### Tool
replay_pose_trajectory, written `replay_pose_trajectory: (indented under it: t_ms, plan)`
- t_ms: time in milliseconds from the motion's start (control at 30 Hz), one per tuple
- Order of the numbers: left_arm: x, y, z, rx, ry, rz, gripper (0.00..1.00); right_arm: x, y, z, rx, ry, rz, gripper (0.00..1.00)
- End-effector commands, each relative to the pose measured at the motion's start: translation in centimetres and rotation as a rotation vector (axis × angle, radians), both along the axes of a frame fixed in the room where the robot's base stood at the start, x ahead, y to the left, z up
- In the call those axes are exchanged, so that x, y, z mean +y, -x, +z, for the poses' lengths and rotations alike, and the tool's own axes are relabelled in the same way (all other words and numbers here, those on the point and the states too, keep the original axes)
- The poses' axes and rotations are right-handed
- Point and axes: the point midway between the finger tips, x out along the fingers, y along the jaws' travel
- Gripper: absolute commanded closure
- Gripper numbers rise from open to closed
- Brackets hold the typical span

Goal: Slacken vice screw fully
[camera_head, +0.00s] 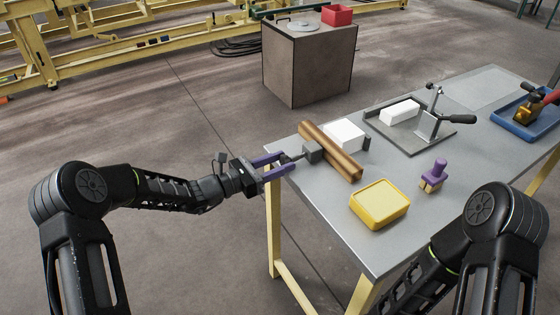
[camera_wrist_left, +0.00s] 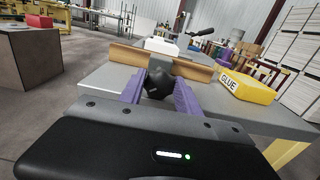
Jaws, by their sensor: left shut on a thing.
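The vice stands at the left edge of the grey table. Its dark jaw block (camera_head: 313,151) sits against a long brown wooden board (camera_head: 331,150), with a white block (camera_head: 344,134) behind the board. My left gripper (camera_head: 284,165) has its purple fingers at the table edge, shut on the vice screw's dark knob (camera_wrist_left: 156,85). The fingers lie on both sides of the knob in the left wrist view. My right arm shows at the lower right of the head view, but its gripper is out of view.
A yellow glue box (camera_head: 379,203) and a purple-handled stamp (camera_head: 433,175) stand on the table. A blue tray (camera_head: 525,120) is at the far right.

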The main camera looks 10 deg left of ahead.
Motion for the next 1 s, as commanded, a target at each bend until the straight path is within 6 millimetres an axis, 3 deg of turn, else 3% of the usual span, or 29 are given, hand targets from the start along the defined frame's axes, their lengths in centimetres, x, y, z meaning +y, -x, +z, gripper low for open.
replay_pose_trajectory:
  t_ms: [500,1000]
  plan:
    - [0.2,-0.2,0.1,0.288,0.209,0.001,1.00,0.0,0.0,2.3,0.000,-0.001,-0.001,0.39]
    - [0.2,-0.3,0.0,0.349,0.255,0.001,1.00,0.0,0.0,2.6,0.001,-0.001,-0.002,0.39]
